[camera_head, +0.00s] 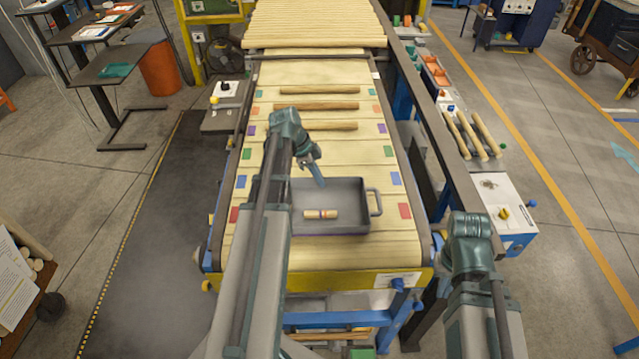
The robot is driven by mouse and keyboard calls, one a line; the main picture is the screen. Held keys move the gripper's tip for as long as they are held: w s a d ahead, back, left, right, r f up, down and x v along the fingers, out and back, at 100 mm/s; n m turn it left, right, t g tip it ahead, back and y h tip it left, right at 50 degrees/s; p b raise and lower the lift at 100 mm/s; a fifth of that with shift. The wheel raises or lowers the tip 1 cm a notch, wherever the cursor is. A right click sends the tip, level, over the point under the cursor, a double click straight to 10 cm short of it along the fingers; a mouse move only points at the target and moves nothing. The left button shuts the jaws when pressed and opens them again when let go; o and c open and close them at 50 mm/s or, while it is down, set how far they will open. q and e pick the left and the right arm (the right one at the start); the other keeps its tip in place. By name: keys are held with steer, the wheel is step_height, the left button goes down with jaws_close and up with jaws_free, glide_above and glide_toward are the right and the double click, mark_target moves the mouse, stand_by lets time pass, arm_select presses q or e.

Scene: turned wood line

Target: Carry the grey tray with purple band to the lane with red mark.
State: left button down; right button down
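The grey tray (348,192) lies on the slatted wooden belt at its near end, with a loop handle (375,202) on its right side. Inside it lies a short wooden piece (321,214) with coloured bands, purple seemingly among them. The tray sits mostly level with the red marks, left (234,214) and right (405,211); its far edge is near the blue marks. My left gripper (317,174) points down at the tray's far rim; contact and finger opening are unclear. My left arm hides the tray's left end. My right arm is right of the belt; its gripper is not visible.
Blue (396,178), green (388,151) and purple (382,128) marks line the belt further back. Several long wooden rods (318,106) lie across it there. A rail (440,130) and a side shelf with rods (470,135) run along the right.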

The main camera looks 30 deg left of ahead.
arm_select(q)
steer(key=shift+f+b, duration=0.3)
steer(key=shift+f, duration=0.1)
steer(key=c, duration=1)
jaws_free()
steer(key=shift+r, duration=0.1)
steer(key=shift+c, duration=0.2)
steer(key=shift+r, duration=0.1)
steer(key=shift+r+p, duration=0.55)
steer(key=shift+p, duration=0.25)
steer(key=p+v, duration=1)
steer(key=v, duration=0.1)
